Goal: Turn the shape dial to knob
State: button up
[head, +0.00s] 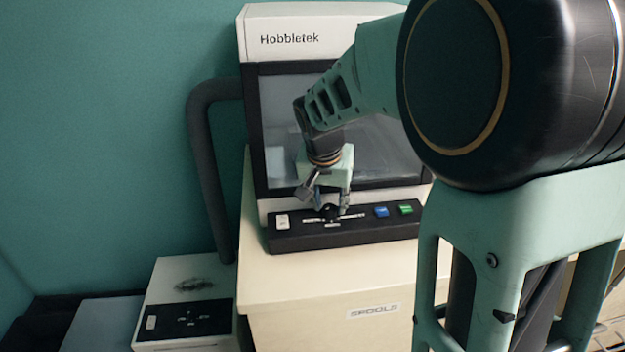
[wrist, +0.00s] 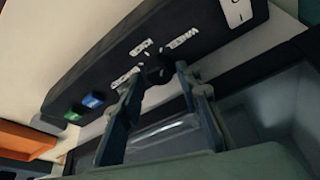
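The black shape dial (wrist: 157,68) sits on the black control panel (head: 370,230) at the front of the Hobbletek machine. The dial shows in the head view (head: 330,212) below my gripper. In the wrist view, white labels ring it; one looks like WHEEL and one like KNOB, while a third is partly hidden by a finger. My gripper (wrist: 160,78) points down at the dial, with its fingers apart and the dial between or just beyond the tips. It also shows in the head view (head: 332,198). I cannot tell whether the fingers touch the dial or where it points.
A blue button (head: 381,212) and a green button (head: 405,209) sit on the panel right of the dial; a white switch (head: 282,222) is left. The machine's window (head: 385,150) rises close behind. A cream cabinet (head: 300,280) labelled SPOOLS is below. A smaller white box (head: 185,275) stands lower left.

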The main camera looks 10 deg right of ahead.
jog(key=shift+w+f, duration=0.2)
jog(key=shift+f, duration=0.25)
jog(key=shift+c, duration=0.2)
grip_shut()
jog(key=shift+d+r+n, duration=0.1)
jog(key=shift+n, duration=0.4)
jog(key=n, duration=0.1)
jog(key=n+y+p, duration=0.1)
jog(key=n, duration=0.1)
jog(key=shift+d+t+y, duration=0.15)
jog(key=shift+t+y, duration=0.15)
jog(key=shift+n+y+b, duration=0.35)
jog(key=shift+n+y, duration=0.45)
jog(key=shift+n, duration=1.6)
